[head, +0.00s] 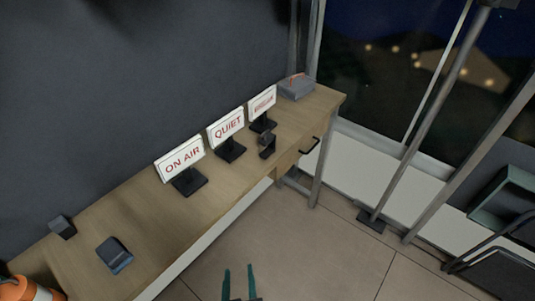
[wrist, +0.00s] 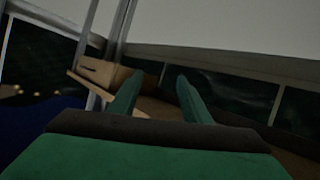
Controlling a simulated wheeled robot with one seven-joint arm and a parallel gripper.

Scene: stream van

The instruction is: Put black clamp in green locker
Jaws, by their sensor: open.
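A small black piece that looks like the clamp (head: 267,146) stands on the wooden table near its front edge, in front of the signs in the head view. A dark green open-fronted box, possibly the green locker (head: 503,196), shows at the right edge, partly cut off. My gripper (head: 239,283) has two green fingers, apart and empty, at the bottom of the head view, away from the table. In the wrist view my gripper (wrist: 160,82) is also open with nothing between the fingers. I cannot make out the clamp or locker there.
The wooden table (head: 140,218) bears an ON AIR sign (head: 181,160), a QUIET sign (head: 226,128), a third sign (head: 262,103), a grey box (head: 296,87) and a dark block (head: 115,255). A metal pole (head: 422,115) stands right. Floor between is clear.

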